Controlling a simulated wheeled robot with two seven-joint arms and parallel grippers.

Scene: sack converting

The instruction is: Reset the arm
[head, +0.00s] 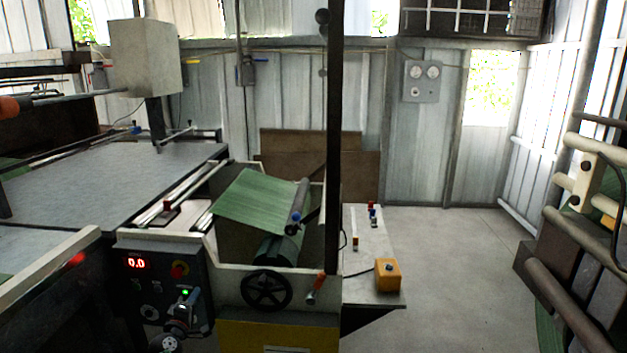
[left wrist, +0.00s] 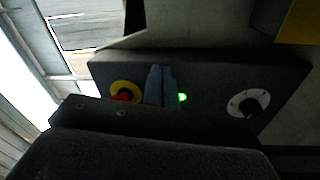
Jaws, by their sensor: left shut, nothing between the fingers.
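My left gripper (head: 187,296) is in front of the dark control panel (head: 200,262), low on the left of the machine. Its two fingers are closed together with nothing between them. In the left wrist view the shut fingers (left wrist: 160,84) stand between the red stop button with a yellow ring (left wrist: 124,95) and the lit green button (left wrist: 182,97). Whether the fingertips touch the panel I cannot tell. A black knob on a white dial (left wrist: 250,104) is to the right. The red display (head: 136,263) reads 0.0. My right gripper is not in view.
A green sheet (head: 258,200) runs over a roller above a black handwheel (head: 266,290). A side table (head: 375,250) carries a yellow box (head: 388,275). A dark post (head: 334,130) rises beside it. The floor (head: 460,260) at right centre is clear.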

